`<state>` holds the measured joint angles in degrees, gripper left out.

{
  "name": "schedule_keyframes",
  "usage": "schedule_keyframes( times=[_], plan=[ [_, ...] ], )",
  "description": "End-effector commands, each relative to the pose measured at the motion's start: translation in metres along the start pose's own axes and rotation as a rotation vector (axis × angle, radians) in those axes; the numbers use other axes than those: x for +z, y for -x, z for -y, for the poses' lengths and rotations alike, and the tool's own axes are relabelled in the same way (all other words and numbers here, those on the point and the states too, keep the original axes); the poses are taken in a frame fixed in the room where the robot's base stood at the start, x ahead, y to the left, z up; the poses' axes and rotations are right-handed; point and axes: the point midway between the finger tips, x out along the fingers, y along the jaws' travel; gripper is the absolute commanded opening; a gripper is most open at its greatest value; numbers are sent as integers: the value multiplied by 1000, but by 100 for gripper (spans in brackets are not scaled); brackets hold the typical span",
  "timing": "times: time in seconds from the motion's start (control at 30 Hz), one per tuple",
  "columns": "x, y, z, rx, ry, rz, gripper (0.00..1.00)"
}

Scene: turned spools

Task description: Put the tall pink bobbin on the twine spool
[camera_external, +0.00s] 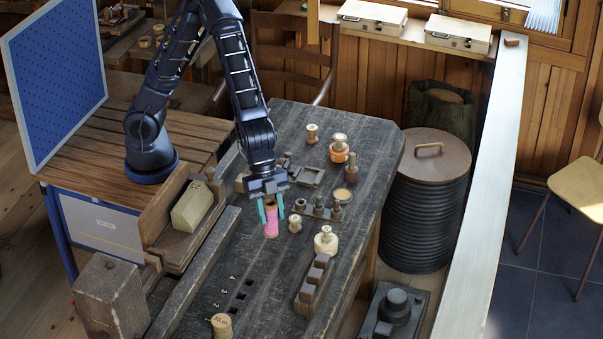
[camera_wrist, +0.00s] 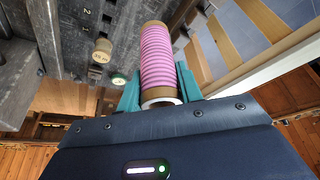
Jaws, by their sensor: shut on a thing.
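The tall pink bobbin (camera_external: 271,224) is upright between the teal fingers of my gripper (camera_external: 271,209) over the middle of the dark bench. In the wrist view the bobbin (camera_wrist: 160,55) shows pink winding and brown ends, with the fingers (camera_wrist: 158,90) closed on its sides. I cannot tell whether its lower end touches the bench. A tan, round spool with writing on top (camera_external: 221,325) stands at the bench's near end, apart from my gripper; it may be the twine spool.
A wooden spool (camera_external: 295,224) and a cream spool (camera_external: 326,241) stand just right of the bobbin. A dark stepped block (camera_external: 313,284) lies nearer. An orange-wound spool (camera_external: 339,153) stands farther back. Numbered square holes (camera_external: 241,296) mark the fairly clear near-left bench top. A long rail (camera_external: 195,275) runs along the left.

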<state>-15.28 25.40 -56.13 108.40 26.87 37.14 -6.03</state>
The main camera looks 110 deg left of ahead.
Motion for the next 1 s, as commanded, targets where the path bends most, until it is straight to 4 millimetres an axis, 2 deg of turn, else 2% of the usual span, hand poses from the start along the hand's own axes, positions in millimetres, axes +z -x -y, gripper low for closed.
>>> schedule_keyframes(
  times=[0.57, 1.0],
  plan=[
    [-70, -7, -80, 9, -19, 10, 13],
    [-117, -1, -153, 13, -39, 3, 13]
  ],
)
